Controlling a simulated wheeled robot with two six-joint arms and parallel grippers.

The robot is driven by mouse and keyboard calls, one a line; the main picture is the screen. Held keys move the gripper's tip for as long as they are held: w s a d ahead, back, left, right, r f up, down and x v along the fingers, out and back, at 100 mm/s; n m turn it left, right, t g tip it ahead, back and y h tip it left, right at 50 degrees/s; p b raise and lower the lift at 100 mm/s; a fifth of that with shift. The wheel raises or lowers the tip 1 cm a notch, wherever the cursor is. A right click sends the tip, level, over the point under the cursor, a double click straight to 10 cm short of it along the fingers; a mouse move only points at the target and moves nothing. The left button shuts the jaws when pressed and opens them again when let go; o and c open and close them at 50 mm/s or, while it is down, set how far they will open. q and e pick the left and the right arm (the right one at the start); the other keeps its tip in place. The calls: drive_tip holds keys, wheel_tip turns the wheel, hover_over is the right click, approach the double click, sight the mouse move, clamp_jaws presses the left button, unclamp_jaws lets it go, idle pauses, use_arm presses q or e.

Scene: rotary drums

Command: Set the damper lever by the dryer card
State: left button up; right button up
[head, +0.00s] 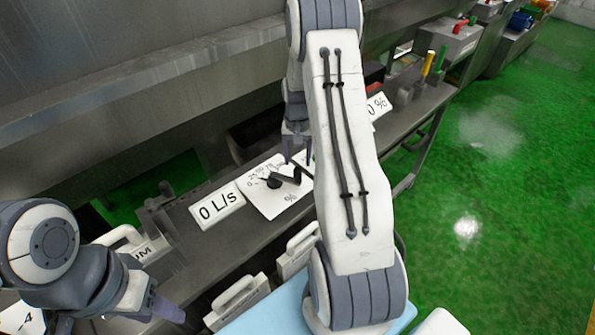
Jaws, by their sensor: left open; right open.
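The damper lever (285,178) is a black handle on a white dial plate (268,203) marked with small numbers and a % sign. It points toward the right of the plate. My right gripper (297,152) is open and points down just above and behind the lever's end; I cannot tell whether it touches. My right arm hides part of the bench beside the plate. I cannot tell which card is the dryer card.
A "0 L/s" sign (217,205) stands left of the dial and a "0 %" sign (378,105) behind my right arm. White handled holders (238,298) line the front. A yellow handle (428,64) stands farther along the bench. Green floor (490,190) is clear at right.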

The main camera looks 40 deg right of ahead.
drive_tip(key=shift+r, duration=1.75)
